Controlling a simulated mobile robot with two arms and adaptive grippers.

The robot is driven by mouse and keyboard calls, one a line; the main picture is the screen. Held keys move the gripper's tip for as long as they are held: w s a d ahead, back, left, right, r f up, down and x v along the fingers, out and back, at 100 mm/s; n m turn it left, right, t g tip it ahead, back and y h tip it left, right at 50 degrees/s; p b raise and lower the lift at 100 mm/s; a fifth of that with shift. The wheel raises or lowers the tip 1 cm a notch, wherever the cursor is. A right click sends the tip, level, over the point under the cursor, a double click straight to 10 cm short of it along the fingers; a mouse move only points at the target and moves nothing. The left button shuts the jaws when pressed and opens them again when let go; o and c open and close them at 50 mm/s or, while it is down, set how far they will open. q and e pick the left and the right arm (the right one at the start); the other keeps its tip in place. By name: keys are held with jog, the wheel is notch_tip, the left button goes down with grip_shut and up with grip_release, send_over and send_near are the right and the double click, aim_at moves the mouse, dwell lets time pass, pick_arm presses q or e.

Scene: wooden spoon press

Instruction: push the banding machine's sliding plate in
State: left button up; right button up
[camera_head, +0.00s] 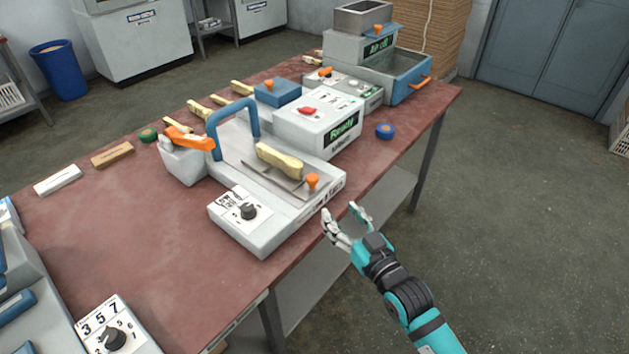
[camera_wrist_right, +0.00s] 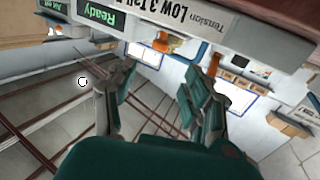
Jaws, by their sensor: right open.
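The banding machine (camera_head: 265,232) is the white unit with a dial at the near edge of the red table. Its grey sliding plate (camera_head: 289,186) carries a pale wooden bundle (camera_head: 280,161) and has an orange knob (camera_head: 312,181) at its right end. My right gripper (camera_head: 341,212) is open and empty, just off the table's front edge, to the right of and below the knob, apart from the machine. In the right wrist view its two fingers (camera_wrist_right: 150,92) are spread with nothing between them, and machine labels show along the top. My left gripper is out of view.
A white box with a "Ready" display (camera_head: 322,124) stands behind the plate. A blue arched handle (camera_head: 232,117) and an orange lever (camera_head: 190,138) are at the machine's left. A blue roll (camera_head: 385,131) lies near the right table edge.

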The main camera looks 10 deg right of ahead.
aim_at(315, 182)
jog(key=x, duration=1.3)
grip_shut()
